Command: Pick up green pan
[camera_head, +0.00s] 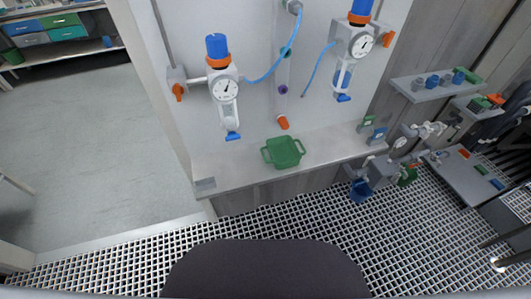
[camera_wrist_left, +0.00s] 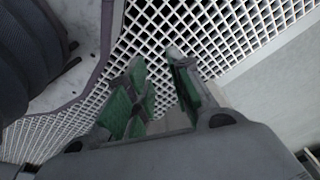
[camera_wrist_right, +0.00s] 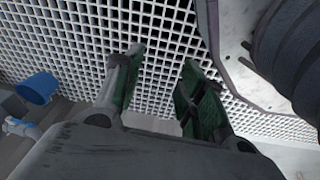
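The green pan (camera_head: 283,152) sits on the light grey counter (camera_head: 232,166) below the wall panel in the head view. It has a handle on each side and looks empty. Neither gripper shows in the head view. My left gripper (camera_wrist_left: 160,60) is open and empty in the left wrist view, with grating beyond its green-padded fingers. My right gripper (camera_wrist_right: 165,60) is open and empty in the right wrist view, also over grating. The pan is not in either wrist view.
Two gauges with blue-topped regulators, the left (camera_head: 226,90) and the right (camera_head: 361,43), hang above the counter. A blue bucket (camera_head: 361,190) hangs right of the counter; it also shows in the right wrist view (camera_wrist_right: 38,88). A shelf (camera_head: 433,87) holds small vessels. Open grating lies in front.

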